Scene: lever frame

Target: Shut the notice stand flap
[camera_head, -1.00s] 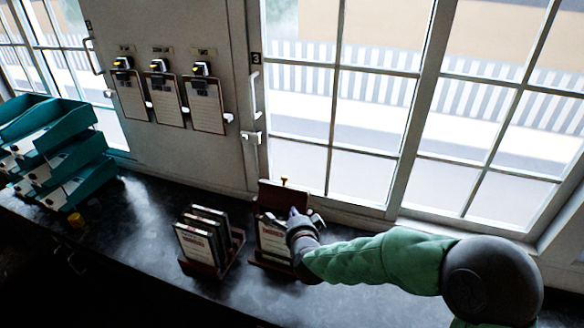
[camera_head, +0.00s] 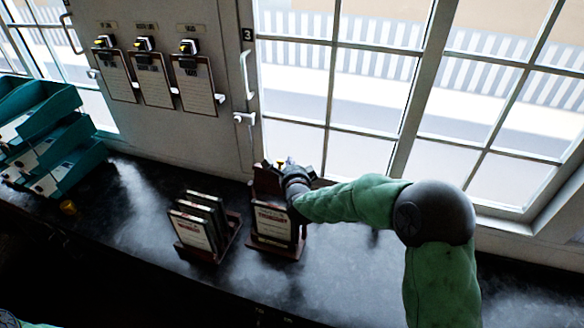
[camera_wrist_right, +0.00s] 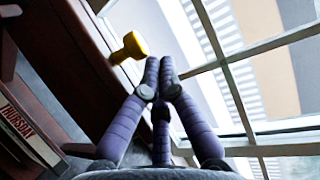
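The notice stand (camera_head: 272,243) is dark red-brown wood on the dark counter, holding a framed notice card (camera_head: 272,220). Its flap (camera_head: 265,180) stands raised at the back; in the right wrist view it is the brown board (camera_wrist_right: 75,65) on the left. A yellow knob (camera_wrist_right: 130,47) sticks out from the flap's edge. My right gripper (camera_wrist_right: 160,62) has its purple fingertips together, just right of the knob, with a small gap seen and nothing visible between them. In the head view the right gripper (camera_head: 288,168) is at the flap's upper right.
A similar rack (camera_head: 205,228) with several framed cards stands close left of the stand. Teal trays (camera_head: 50,150) are at the far left. A window (camera_head: 350,90) and its frame rise behind the counter. Counter in front and to the right is clear.

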